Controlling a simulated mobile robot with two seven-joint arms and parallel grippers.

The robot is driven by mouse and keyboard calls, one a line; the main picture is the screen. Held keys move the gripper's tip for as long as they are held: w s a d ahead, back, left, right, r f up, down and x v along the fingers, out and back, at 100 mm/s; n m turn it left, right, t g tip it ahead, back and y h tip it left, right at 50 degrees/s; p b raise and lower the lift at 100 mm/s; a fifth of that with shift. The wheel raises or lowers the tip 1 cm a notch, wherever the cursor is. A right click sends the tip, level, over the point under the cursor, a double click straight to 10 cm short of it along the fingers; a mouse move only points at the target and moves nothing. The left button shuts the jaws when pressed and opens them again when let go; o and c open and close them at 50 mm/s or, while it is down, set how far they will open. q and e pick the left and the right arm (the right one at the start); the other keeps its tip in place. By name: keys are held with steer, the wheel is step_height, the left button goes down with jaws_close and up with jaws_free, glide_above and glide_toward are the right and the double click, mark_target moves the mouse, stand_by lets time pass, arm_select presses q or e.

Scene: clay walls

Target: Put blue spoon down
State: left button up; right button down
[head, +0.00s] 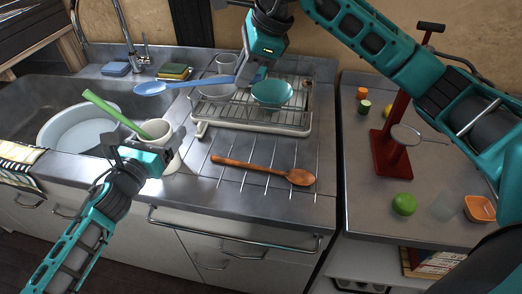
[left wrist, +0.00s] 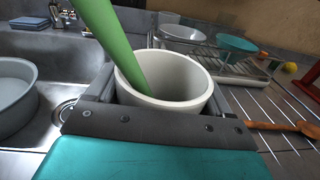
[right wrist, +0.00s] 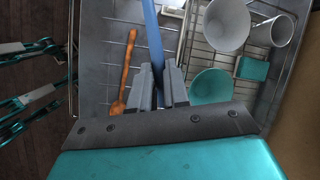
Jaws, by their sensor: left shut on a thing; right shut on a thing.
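The blue spoon (head: 152,88) is in the air in the head view, its bowl pointing left above the counter by the sink. My right gripper (head: 243,78) is shut on its handle. In the right wrist view the blue handle (right wrist: 153,40) rises from between the fingers (right wrist: 160,88). My left gripper (head: 158,153) is shut on a white cup (left wrist: 165,85), one finger on each side of it. A green-handled utensil (head: 110,107) leans out of this cup to the left. Its lower end is hidden inside the cup.
A wooden spoon (head: 262,170) lies across metal strips on the counter. A dish rack (head: 290,120) with a teal bowl (head: 272,93) stands behind it. The sink at left holds a white basin (head: 75,128). A red stand (head: 390,145) is on the right counter.

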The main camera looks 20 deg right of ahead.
steer(key=s+d+f, duration=0.5)
steer(key=d+f, duration=0.2)
steer(key=d, duration=0.4)
steer(key=shift+n, duration=0.4)
steer(key=shift+f, duration=5.1)
steer(key=shift+f, duration=0.3)
steer(key=c, duration=1.6)
jaws_free()
steer(key=shift+f, duration=0.1)
steer(key=o, duration=0.5)
